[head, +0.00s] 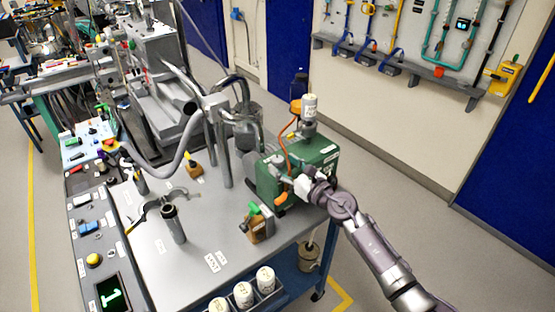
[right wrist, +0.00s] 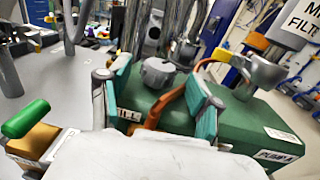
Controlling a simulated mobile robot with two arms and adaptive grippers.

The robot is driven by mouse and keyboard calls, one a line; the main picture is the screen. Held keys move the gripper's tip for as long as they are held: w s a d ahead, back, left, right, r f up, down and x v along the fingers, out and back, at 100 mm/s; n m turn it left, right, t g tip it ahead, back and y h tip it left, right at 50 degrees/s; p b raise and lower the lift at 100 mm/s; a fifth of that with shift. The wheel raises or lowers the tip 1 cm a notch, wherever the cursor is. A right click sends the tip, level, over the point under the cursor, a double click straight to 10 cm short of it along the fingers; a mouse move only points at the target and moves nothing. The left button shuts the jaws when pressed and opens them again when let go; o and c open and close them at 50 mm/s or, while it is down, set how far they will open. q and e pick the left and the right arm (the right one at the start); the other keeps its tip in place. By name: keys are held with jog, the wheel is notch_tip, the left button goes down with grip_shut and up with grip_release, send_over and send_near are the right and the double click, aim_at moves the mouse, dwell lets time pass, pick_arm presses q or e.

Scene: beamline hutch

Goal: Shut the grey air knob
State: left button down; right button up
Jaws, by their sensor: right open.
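A grey round knob (right wrist: 158,72) sits on top of the green pump (right wrist: 255,125) in the right wrist view. The pump also shows in the head view (head: 315,160), at the table's right end, where I cannot make out the knob clearly. My right gripper (head: 297,184) is at the near side of the pump. In the right wrist view the right gripper (right wrist: 160,88) is open, its teal-padded fingers apart. The knob appears between the fingers and beyond them, apart from both pads. An orange hose (right wrist: 180,95) runs close to the right-hand finger. My left gripper is not in view.
A green-handled valve on a brown block (head: 258,223) stands left of my right gripper. A white-labelled filter (head: 309,107) rises behind the pump. Grey pipes (head: 225,150) stand on the grey table (head: 200,265).

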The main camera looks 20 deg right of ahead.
jog(key=shift+x, duration=1.15)
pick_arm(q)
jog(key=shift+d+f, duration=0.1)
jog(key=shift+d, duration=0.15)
pick_arm(e)
jog(key=shift+w+a, duration=0.2)
jog(key=shift+w, duration=0.1)
jog(key=c, duration=1.2)
jog(key=shift+o, duration=0.2)
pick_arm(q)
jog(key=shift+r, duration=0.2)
